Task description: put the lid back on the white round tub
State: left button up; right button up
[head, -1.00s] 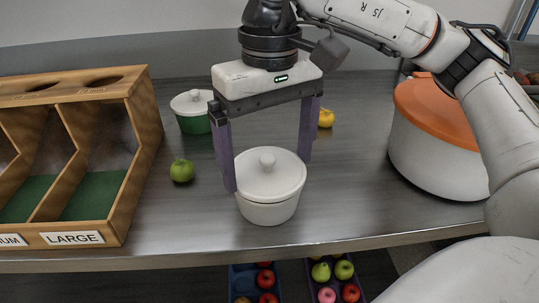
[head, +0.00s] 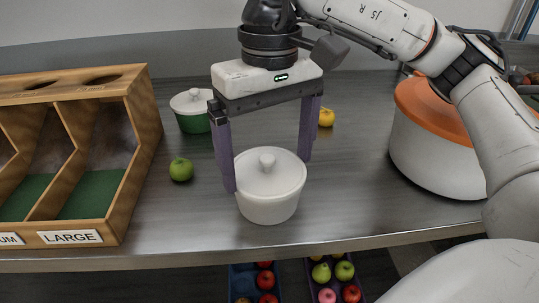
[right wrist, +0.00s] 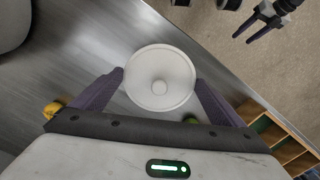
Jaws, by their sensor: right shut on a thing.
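The white round tub (head: 268,209) stands upright near the table's front edge in the head view. Its white lid (head: 285,172), with a round knob, lies level over the tub's mouth; I see no clear gap between them. My right gripper (head: 267,175) points down from above, its purple fingers shut on opposite sides of the lid. In the right wrist view the lid (right wrist: 160,62) is between the fingertips and hides the tub. My left gripper (right wrist: 262,22) shows small at the top right there, away from the tub; its finger opening is unclear.
A green tub (head: 193,122) with a white lid, a green apple (head: 181,170) and a yellow fruit (head: 326,117) stand behind. A wooden divider box (head: 146,140) is at left, a large orange-lidded white container (head: 432,158) at right. Fruit crates (head: 243,283) are below the table.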

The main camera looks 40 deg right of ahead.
dwell(0.6)
dwell(0.3)
jog(key=o, duration=0.8)
jog(key=shift+r+p, duration=1.75)
jog(key=shift+r, duration=0.8)
jog(key=shift+r+p, duration=0.95)
jog(key=shift+p, duration=0.1)
